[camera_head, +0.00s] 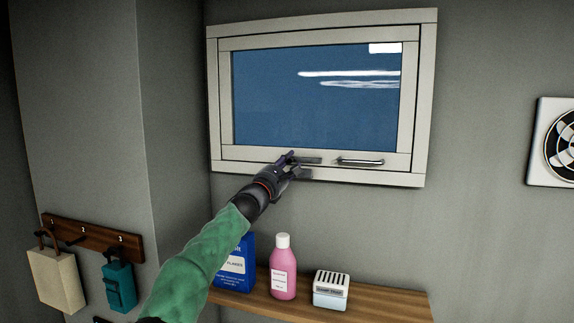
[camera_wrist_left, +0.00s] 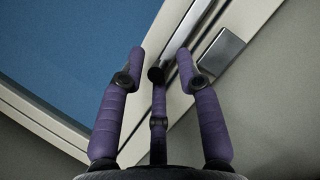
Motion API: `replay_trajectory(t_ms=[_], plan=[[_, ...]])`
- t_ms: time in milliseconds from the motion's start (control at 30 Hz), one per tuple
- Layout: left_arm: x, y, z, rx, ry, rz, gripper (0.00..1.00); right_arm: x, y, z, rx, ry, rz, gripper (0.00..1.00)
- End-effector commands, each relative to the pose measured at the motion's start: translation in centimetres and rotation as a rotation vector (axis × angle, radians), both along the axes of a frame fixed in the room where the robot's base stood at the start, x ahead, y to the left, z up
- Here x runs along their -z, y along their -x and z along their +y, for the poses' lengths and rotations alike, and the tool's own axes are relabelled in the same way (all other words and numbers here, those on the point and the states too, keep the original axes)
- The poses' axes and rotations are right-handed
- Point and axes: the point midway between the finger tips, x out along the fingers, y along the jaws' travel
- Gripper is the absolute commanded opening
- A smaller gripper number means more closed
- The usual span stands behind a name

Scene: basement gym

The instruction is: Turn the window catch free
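The window (camera_head: 315,97) is a pale framed pane high on the wall, and its sash looks closed. The catch (camera_head: 308,160) is a grey metal bar on the bottom rail, left of a silver pull handle (camera_head: 360,162). My left gripper (camera_head: 297,163) is at the catch's left end. In the left wrist view, my left gripper (camera_wrist_left: 160,60) has its purple fingers spread on both sides of the catch bar (camera_wrist_left: 186,32). I cannot tell whether any finger touches it. A grey plate (camera_wrist_left: 222,50) sits on the frame beside the bar. My right gripper is out of view.
Below the window a wooden shelf (camera_head: 385,302) holds a blue box (camera_head: 236,270), a pink bottle (camera_head: 283,270) and a small white box (camera_head: 331,290). A hook rack (camera_head: 88,236) with hanging items is at the left. A fan (camera_head: 560,143) is on the right wall.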

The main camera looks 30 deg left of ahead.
Motion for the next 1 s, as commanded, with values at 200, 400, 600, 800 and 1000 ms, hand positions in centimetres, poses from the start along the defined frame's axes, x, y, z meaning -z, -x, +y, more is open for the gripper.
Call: replay_trajectory(t_ms=[200,400,600,800,1000], plan=[[0.0,0.0,0.1,-0.002,0.0,0.0,0.39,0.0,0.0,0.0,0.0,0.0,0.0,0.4],[0.0,0.3,0.2,-0.003,0.001,0.0,0.39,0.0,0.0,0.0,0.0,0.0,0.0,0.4],[0.4,1.7,0.2,-0.003,0.0,0.0,0.39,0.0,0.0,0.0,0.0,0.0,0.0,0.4],[1.1,3.8,0.1,-0.004,0.0,0.0,0.39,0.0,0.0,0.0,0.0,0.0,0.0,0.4],[2.0,6.2,0.1,-0.004,0.0,0.001,0.39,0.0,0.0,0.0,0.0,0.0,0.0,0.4]])
